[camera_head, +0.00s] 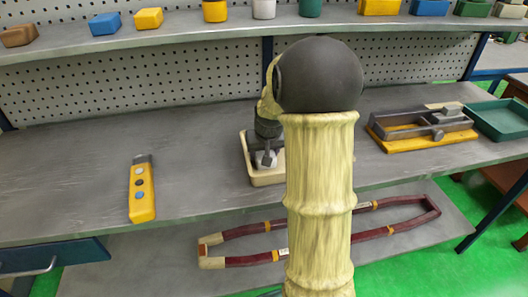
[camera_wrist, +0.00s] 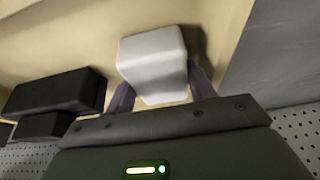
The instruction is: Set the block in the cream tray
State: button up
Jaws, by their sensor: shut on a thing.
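The cream tray (camera_head: 268,181) stands on the grey bench at the middle, partly hidden behind my arm. My gripper (camera_head: 265,153) points down over it. In the wrist view my gripper (camera_wrist: 160,90) is shut on a pale grey-white block (camera_wrist: 152,55), one dark finger on each side. The tray's cream surface (camera_wrist: 75,30) fills the background behind the block. The block is within the tray's outline; I cannot tell whether it touches the tray floor.
Two dark blocks (camera_wrist: 55,92) lie beside the held block in the wrist view. A yellow handheld control (camera_head: 142,190) lies at left on the bench. A grey fixture on a yellow base (camera_head: 425,135) and a green tray (camera_head: 500,118) stand at right. The bench between control and cream tray is clear.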

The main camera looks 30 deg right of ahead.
jog(key=o, duration=0.8)
jog(key=shift+r, duration=0.4)
jog(key=p+v, duration=0.1)
jog(key=v, duration=1)
jog(key=shift+r+p, duration=0.2)
jog(key=shift+p, duration=0.15)
jog(key=shift+s+a, duration=0.15)
jog(key=shift+s, duration=0.05)
jog(key=shift+n+g+y, duration=0.3)
jog(key=shift+n+g, duration=0.1)
jog(key=shift+n, duration=0.4)
jog(key=s+a+f, duration=0.1)
jog(key=a+f, duration=0.1)
jog(key=a, duration=0.1)
jog(key=s+a+f, duration=0.4)
jog(key=a, duration=0.1)
jog(key=shift+s+a, duration=0.25)
jog(key=shift+a, duration=0.05)
jog(key=s+a+f+n+g, duration=0.1)
jog(key=s+a+f, duration=0.4)
jog(key=s, duration=0.3)
jog(key=shift+s+a+f+n+y, duration=0.2)
jog(key=shift+s+a+n+y, duration=0.1)
jog(key=shift+a, duration=0.3)
